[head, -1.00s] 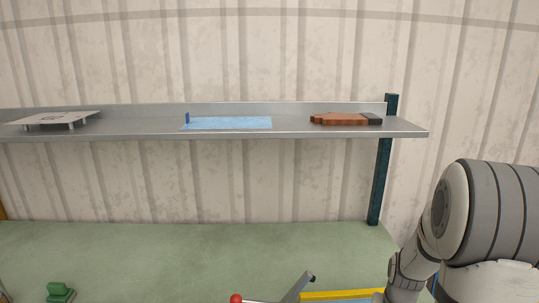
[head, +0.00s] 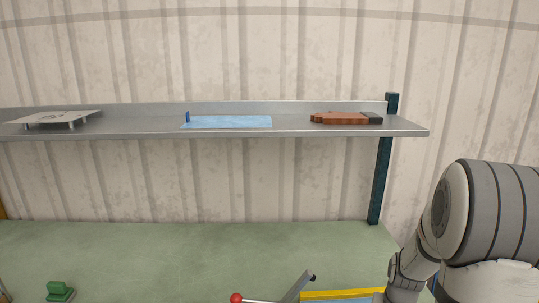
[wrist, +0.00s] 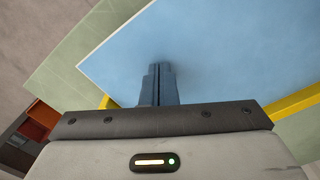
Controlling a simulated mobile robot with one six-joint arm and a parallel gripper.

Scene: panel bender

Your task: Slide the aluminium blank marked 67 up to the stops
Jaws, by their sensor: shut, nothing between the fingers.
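A flat blue sheet (wrist: 220,50) fills much of the wrist view, its pale edge running along the left. No number 67 shows on it, so I cannot tell whether it is the marked blank. My gripper (wrist: 160,68) is shut with nothing between its fingers. The fingertips are over the blue sheet; whether they touch it I cannot tell. A yellow bar (wrist: 294,103) runs past the sheet's right corner. In the head view a yellow bar (head: 343,294) shows at the bottom edge with a strip of blue below it. No stops can be made out.
A green bench (head: 190,250) lies below a metal shelf (head: 290,129). The shelf carries a metal stand (head: 60,116), a light blue sheet (head: 230,122) and an orange-brown item (head: 343,118). A red-knobbed lever (head: 236,298) and a green block (head: 58,291) stand low on the bench.

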